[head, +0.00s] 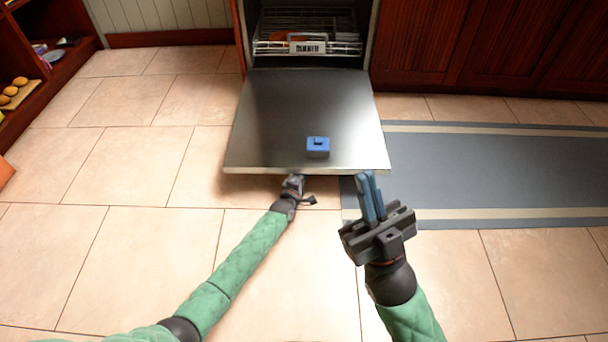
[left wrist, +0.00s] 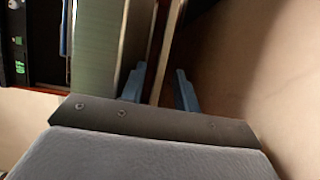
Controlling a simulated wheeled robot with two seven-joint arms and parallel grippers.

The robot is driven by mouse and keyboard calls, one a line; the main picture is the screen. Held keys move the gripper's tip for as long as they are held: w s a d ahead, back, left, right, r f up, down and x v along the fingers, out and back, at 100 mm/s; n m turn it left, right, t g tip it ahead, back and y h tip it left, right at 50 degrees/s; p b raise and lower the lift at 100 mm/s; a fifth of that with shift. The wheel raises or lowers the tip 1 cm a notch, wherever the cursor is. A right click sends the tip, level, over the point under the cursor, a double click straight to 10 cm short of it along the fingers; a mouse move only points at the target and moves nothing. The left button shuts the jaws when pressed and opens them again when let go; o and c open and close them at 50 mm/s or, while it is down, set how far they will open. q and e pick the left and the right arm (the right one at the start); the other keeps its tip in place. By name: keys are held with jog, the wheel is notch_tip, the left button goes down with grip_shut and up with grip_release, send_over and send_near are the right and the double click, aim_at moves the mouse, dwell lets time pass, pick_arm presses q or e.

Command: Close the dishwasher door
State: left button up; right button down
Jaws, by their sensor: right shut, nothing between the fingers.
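The dishwasher door (head: 290,105) is folded down flat in front of the open dishwasher, its inner metal face up. My left gripper (head: 294,182) is at the door's front edge, and its fingertips are hidden in the head view. In the left wrist view its two blue fingers (left wrist: 160,88) stand apart, with a narrow edge of the door (left wrist: 157,55) appearing between them; whether they touch it I cannot tell.
A dish rack (head: 305,45) sits inside the dishwasher. A grey mat (head: 490,175) lies to the right. Open shelves (head: 35,70) stand at far left.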

pick_arm(q)
grip_shut()
